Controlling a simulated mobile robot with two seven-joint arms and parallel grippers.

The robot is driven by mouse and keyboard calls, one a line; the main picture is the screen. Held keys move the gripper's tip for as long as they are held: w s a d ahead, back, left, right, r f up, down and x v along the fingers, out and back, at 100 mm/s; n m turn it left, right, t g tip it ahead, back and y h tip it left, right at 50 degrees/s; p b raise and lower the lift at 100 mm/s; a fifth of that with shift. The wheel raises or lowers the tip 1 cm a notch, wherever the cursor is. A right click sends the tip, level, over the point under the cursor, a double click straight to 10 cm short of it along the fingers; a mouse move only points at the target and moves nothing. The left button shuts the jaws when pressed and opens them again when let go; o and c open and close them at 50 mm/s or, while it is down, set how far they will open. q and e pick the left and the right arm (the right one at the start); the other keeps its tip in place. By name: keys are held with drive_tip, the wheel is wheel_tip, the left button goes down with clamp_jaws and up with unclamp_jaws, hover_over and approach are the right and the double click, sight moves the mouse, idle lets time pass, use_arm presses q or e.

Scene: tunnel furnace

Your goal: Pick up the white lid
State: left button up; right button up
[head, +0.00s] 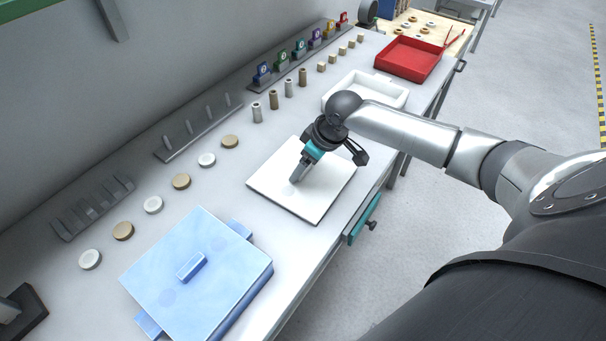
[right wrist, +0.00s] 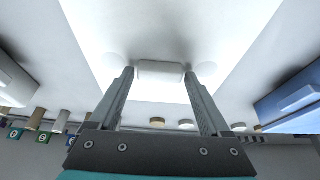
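The white lid (head: 325,186) is a flat square plate lying on the grey bench near its front edge. My right gripper (head: 295,181) points down over its middle. In the right wrist view the lid (right wrist: 160,110) has a small white block handle (right wrist: 160,72) at its centre. My right gripper (right wrist: 160,75) is open there, with one finger on each side of the handle and a small gap visible at each side. In the head view the fingers hide the handle. My left gripper is not in view.
A blue lidded box (head: 215,265) stands at the near left. A white tray (head: 388,92) and a red tray (head: 410,58) stand farther along the bench. Round discs (head: 181,181), small cylinders (head: 273,100) and dark racks (head: 200,132) line the wall side. A teal-fronted drawer (head: 362,220) juts out.

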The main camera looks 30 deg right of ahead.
clamp_jaws()
idle(0.4)
